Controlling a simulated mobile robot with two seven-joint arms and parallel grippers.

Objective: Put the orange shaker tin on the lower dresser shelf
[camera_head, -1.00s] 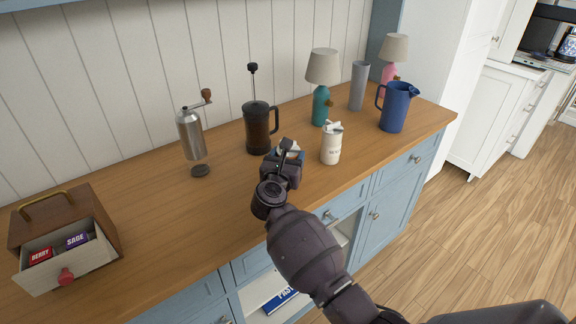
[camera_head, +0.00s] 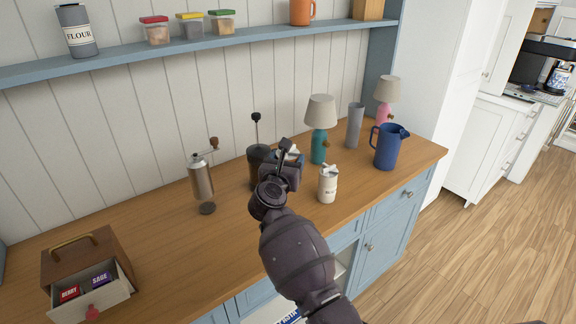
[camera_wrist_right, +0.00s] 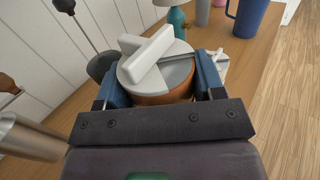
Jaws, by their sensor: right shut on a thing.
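My right gripper (camera_head: 284,165) is above the wooden counter, in front of the French press. In the wrist view the gripper (camera_wrist_right: 160,80) is shut on the orange shaker tin (camera_wrist_right: 165,98), with blue fingers on both sides. In the head view the gripper hides most of the tin. The blue dresser shelf (camera_head: 262,41) runs along the wall above the counter. My left gripper is not in view.
The shelf holds a flour tin (camera_head: 76,32), lidded jars (camera_head: 191,27), an orange mug (camera_head: 301,11) and a wooden box (camera_head: 368,9). Bare shelf shows between the green-lidded jar and the mug. A grinder (camera_head: 201,182), French press (camera_head: 257,172), white canister (camera_head: 327,185) and teal lamp (camera_head: 320,143) stand nearby.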

